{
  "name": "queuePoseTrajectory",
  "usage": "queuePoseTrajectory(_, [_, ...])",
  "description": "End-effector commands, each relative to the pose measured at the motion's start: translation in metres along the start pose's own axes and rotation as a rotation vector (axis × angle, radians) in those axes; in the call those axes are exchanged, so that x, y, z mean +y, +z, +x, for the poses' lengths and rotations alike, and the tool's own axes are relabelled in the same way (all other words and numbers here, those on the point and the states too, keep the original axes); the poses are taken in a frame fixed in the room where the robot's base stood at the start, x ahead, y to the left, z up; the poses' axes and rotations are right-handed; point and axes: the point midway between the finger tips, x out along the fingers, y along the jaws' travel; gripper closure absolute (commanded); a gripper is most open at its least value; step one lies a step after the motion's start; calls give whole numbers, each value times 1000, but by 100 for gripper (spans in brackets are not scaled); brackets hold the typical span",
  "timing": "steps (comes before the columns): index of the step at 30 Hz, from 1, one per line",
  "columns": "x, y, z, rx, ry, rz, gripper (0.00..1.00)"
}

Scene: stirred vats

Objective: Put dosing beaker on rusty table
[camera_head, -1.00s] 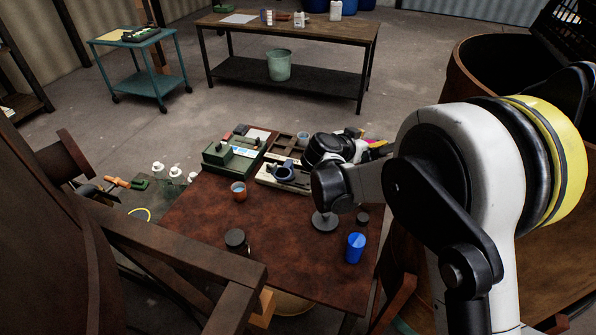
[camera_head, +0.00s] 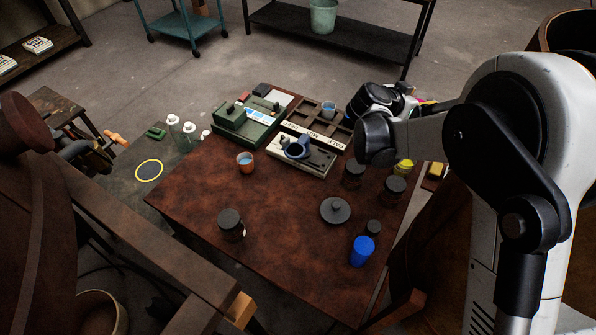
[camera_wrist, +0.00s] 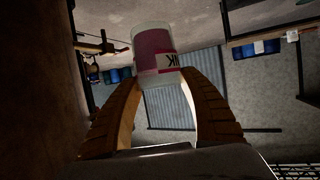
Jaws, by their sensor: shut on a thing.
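In the wrist view my gripper (camera_wrist: 161,80) is shut on a clear beaker (camera_wrist: 153,50) with a dark red label or filling and part of some lettering. This looks like the dosing beaker; it is tilted in that view. In the head view the wrist hides most of the gripper; only small pink and yellow patches show beyond it. The rusty table (camera_head: 290,215) has a reddish-brown top, and my wrist hangs over or near its far right edge.
More dark jars stand at the right edge.

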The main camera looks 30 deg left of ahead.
Motion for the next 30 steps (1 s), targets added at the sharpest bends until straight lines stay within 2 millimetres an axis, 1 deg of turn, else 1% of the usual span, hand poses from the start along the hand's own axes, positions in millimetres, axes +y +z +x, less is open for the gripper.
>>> queuePoseTrajectory(1, [0,11,5,0,1,0,90])
queuePoseTrajectory(12, [0,59,25,0,1,0,90])
queuePoseTrajectory(15, [0,66,28,0,1,0,90])
queuePoseTrajectory(21, [-3,68,29,0,0,0,90])
queuePoseTrajectory(23, [-9,72,33,0,0,0,90])
queuePoseTrajectory(25, [-22,79,39,0,0,0,90])
queuePoseTrajectory(30, [-64,101,59,0,-1,-1,90])
